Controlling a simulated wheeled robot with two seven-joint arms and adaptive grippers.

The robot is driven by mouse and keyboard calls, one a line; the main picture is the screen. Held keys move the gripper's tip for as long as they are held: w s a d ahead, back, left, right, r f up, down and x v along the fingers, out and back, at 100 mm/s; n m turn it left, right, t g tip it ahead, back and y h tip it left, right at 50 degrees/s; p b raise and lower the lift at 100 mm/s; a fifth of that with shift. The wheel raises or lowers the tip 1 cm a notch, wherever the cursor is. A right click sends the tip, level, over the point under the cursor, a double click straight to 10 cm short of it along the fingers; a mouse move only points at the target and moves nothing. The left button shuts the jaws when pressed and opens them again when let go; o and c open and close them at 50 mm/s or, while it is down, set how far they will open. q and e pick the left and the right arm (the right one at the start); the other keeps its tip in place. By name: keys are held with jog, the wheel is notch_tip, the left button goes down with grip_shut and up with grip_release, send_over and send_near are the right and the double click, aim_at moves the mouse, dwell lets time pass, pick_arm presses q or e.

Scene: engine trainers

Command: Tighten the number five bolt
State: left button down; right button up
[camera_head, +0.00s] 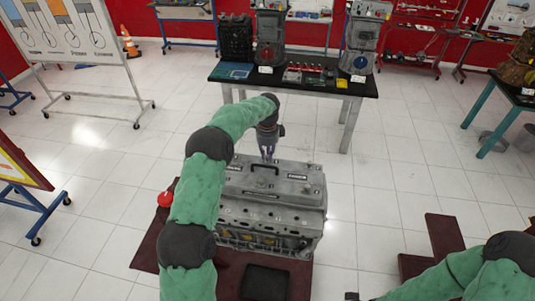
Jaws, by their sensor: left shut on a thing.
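A grey engine block (270,214) stands in the middle of the view with a cover and a dark handle on top. Small labels mark its top, but their numbers are too small to read. The number five bolt cannot be told apart from the other fittings. My right arm shows at the lower right, and its gripper is not clearly visible.
The engine rests on a dark red stand (152,240) with a black tray (264,283) in front. A red round object (165,199) is beside it. A black table (322,85) with trainers and tools stands behind. White tiled floor lies open between them.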

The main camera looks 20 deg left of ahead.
aim_at(267, 156)
pick_arm(q)
jog(key=c, duration=1.2)
grip_release()
notch_tip(267, 156, up, 12)
jog(key=shift+f, duration=0.1)
